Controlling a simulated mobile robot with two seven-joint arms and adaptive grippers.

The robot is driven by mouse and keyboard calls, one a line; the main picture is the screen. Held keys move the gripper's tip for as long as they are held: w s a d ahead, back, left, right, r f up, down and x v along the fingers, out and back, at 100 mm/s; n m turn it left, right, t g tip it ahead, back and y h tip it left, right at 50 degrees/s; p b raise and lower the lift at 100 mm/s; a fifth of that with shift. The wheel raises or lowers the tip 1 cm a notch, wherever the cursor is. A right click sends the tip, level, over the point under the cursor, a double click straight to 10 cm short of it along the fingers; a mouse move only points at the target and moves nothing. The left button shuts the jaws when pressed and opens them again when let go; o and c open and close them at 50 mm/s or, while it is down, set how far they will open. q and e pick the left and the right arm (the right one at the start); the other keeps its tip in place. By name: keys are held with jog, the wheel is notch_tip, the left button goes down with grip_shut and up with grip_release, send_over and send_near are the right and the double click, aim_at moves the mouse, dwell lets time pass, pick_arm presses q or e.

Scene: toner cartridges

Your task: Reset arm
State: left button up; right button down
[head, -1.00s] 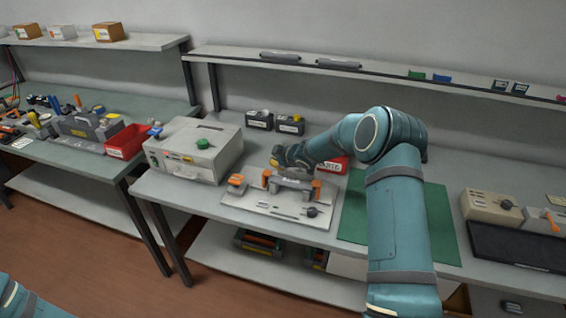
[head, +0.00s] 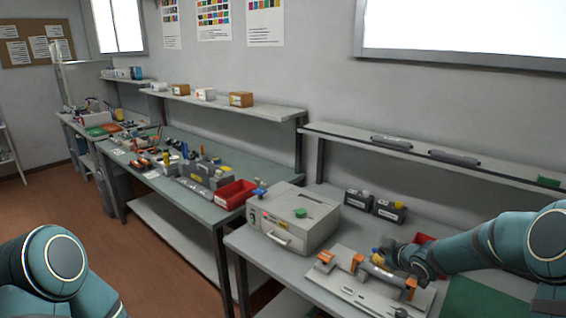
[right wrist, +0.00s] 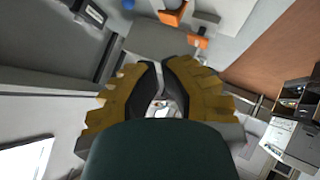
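My right gripper (head: 378,256) is above the work plate (head: 350,292) in the head view, its arm coming in from the right. In the right wrist view its two yellow-and-black fingers (right wrist: 157,66) curve together, with only a thin gap at the tips and nothing seen held. A grey part with orange clamps (head: 357,262) lies on the plate, just beyond or below the fingertips; contact cannot be told. Orange pieces also show in the right wrist view (right wrist: 174,15). My left arm shows at the lower left of the head view; its gripper is out of frame.
A red bin (head: 236,194) and several tools sit on the left bench. A shelf (head: 430,162) overhangs the bench. Open floor lies at left.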

jog(key=s+a+f+m+g+y, duration=0.1)
jog(key=s+a+f+m+g, duration=0.15)
jog(key=s+a+f, duration=0.45)
jog(key=s+a+f+m+g+y, duration=0.1)
jog(key=s+a+f+m, duration=0.25)
jog(key=a+f, duration=0.4)
jog(key=s+a+f+m+g, duration=0.2)
jog(key=s+a, duration=0.3)
jog(key=s, duration=0.4)
jog(key=s+a+f+m+g, duration=0.3)
jog(key=s+a, duration=0.1)
jog(key=s, duration=0.6)
jog(key=shift+a+f+m, duration=0.25)
jog(key=shift+a+m, duration=0.15)
jog(key=shift+s, duration=0.1)
